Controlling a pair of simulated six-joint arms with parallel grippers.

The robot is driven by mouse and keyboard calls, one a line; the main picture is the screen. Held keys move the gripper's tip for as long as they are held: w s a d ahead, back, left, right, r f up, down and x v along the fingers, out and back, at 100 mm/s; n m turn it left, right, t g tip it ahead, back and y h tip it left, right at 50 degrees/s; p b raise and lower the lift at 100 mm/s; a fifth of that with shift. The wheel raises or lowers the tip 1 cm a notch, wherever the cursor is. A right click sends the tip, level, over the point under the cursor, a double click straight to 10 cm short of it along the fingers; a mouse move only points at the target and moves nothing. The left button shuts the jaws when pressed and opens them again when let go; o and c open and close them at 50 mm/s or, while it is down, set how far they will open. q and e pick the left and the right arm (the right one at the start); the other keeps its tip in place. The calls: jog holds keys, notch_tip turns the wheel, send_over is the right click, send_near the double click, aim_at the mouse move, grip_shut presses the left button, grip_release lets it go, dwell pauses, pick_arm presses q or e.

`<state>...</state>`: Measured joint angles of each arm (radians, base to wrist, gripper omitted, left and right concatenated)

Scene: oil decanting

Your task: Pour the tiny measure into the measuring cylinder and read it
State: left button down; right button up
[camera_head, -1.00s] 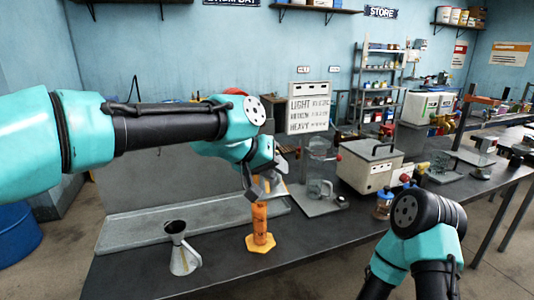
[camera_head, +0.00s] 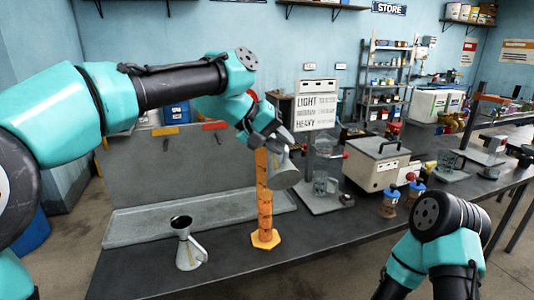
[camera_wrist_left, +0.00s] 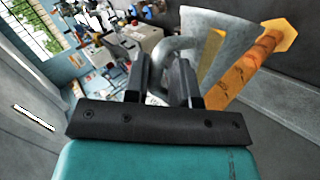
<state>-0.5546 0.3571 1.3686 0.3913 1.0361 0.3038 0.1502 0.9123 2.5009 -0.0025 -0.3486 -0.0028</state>
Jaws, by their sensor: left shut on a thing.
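My left gripper (camera_head: 278,139) is shut on the handle of a small grey metal measure (camera_head: 284,173). The measure hangs in the air just right of the upper part of the orange measuring cylinder (camera_head: 265,205), overlapping it in the head view. I cannot tell whether they touch. The cylinder stands upright on its hexagonal foot on the bench. In the left wrist view my fingers (camera_wrist_left: 165,85) close on the curved handle, with the measure's grey body (camera_wrist_left: 212,38) beyond and the cylinder (camera_wrist_left: 245,72) beside it. The measure's contents are hidden. My right gripper is out of view.
A grey metal jug with a funnel-like mouth (camera_head: 188,246) stands left of the cylinder. A shallow grey tray (camera_head: 150,226) lies behind. A stand with a glass beaker (camera_head: 322,186), a beige box (camera_head: 375,170) and small jars (camera_head: 390,204) are to the right.

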pick_arm(q)
jog(key=shift+w+r+p, duration=0.15)
jog(key=shift+r+p, duration=0.2)
jog(key=shift+w+a+r+n+g+p, duration=0.2)
jog(key=shift+r+n+g+p, duration=0.3)
jog(key=shift+p, duration=1.75)
dwell(0.9)
